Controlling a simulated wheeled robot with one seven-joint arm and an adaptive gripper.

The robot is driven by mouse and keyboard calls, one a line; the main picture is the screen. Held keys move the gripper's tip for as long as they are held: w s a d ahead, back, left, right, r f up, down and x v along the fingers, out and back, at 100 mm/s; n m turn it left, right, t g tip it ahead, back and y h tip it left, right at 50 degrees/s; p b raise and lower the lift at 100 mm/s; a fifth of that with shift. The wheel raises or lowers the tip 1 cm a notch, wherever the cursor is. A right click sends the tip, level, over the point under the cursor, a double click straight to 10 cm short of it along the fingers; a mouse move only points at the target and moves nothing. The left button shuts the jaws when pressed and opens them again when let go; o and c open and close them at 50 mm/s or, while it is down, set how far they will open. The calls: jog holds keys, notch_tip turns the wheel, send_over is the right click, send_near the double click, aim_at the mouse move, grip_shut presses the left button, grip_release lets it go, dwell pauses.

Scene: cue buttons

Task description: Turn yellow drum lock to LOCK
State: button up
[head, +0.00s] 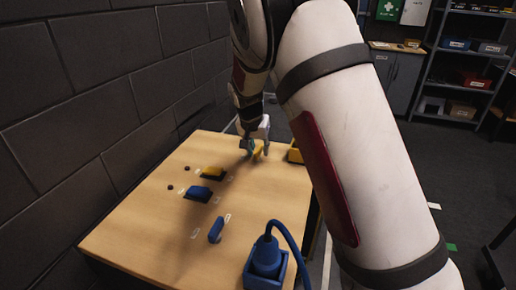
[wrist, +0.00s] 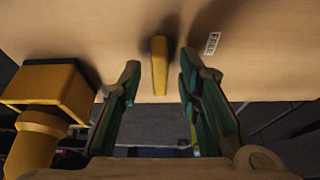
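The yellow drum lock shows as a narrow yellow handle (wrist: 158,65) on the wooden panel in the wrist view. It points roughly up and down in that picture. A white label reading FREE (wrist: 212,43) is to its upper right; I see no LOCK label. My gripper (wrist: 160,75) is open, with one finger on each side of the handle and a visible gap on both sides. I cannot tell how far the fingertips are from the panel. In the head view the yellow handle (head: 258,149) is at the far end of the table, partly hidden by my gripper (head: 254,139).
A yellow box with a thick yellow plug (wrist: 45,85) is left in the wrist view. In the head view, a yellow switch (head: 212,172), a blue switch (head: 199,192), a blue handle (head: 216,230) and a blue plug (head: 266,256) are nearer. A block wall (head: 90,90) is left.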

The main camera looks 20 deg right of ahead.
jog(key=v, duration=1.2)
jog(key=s+d+r+n+y, duration=0.15)
jog(key=s+r, duration=0.25)
jog(key=s, duration=0.5)
jog(key=s+d+r+n+y, duration=0.15)
jog(key=s+r, duration=0.25)
jog(key=s, duration=0.6)
jog(key=s+f+n+t, duration=0.1)
jog(key=s+n, duration=0.3)
jog(key=s, duration=1.3)
jog(key=shift+a+f, duration=0.35)
jog(key=shift+f, duration=0.45)
